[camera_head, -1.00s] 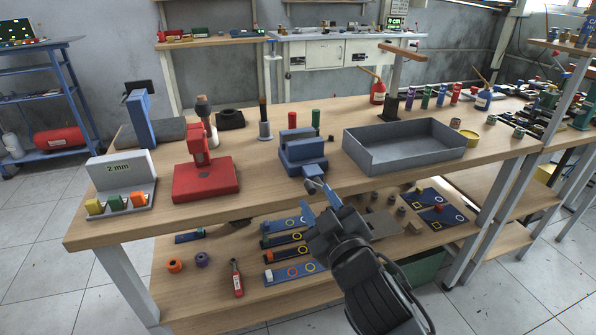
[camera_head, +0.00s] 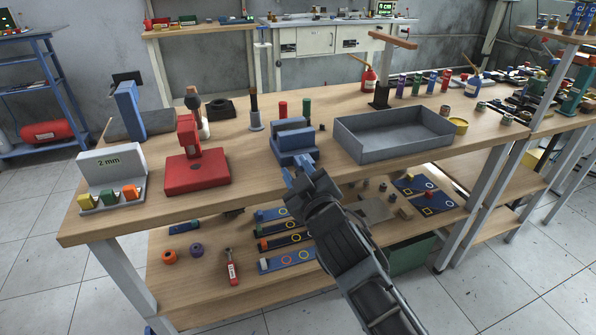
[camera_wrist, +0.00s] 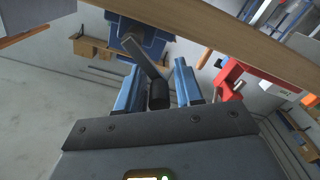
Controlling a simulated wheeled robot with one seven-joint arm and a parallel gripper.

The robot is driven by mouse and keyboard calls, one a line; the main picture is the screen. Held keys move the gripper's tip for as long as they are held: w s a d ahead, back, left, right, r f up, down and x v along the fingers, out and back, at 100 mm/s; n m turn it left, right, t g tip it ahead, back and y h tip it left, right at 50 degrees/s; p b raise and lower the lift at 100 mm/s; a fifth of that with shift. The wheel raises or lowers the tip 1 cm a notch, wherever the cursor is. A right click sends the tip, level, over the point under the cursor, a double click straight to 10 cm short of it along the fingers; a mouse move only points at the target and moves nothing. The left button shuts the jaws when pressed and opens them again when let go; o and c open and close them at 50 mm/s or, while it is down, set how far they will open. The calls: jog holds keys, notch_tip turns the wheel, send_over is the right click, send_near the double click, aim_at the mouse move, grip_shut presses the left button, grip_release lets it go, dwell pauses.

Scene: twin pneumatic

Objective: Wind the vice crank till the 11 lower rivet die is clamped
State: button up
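The blue vice (camera_head: 292,156) stands at the front edge of the workbench, and shows upside down at the top of the wrist view (camera_wrist: 150,42). Its grey crank arm (camera_wrist: 143,57) slants down to a black handle (camera_wrist: 158,94). My gripper (camera_head: 298,165) is at the vice's front. In the wrist view its two blue fingers (camera_wrist: 158,88) stand apart on either side of the handle, with gaps visible, so it looks open. My gripper hides the crank in the head view. I cannot make out the lower rivet die or whether the jaws touch it.
A red press (camera_head: 197,172) stands left of the vice, and a grey tray (camera_head: 395,145) stands to its right. Red (camera_head: 283,110) and green (camera_head: 306,107) cylinders stand behind it. The lower shelf (camera_head: 200,295) holds several blue and black panels and a red-handled tool (camera_head: 232,270).

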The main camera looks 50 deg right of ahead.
grip_shut()
jog(key=shift+s+d+r+m+b, duration=0.15)
jog(key=shift+m+b, duration=0.35)
jog(key=shift+m, duration=0.3)
jog(key=shift+o, duration=0.8)
grip_release()
jog(key=b+v, duration=0.1)
jog(key=v, duration=0.6)
jog(key=shift+s+a, duration=0.25)
jog(key=shift+s, duration=0.1)
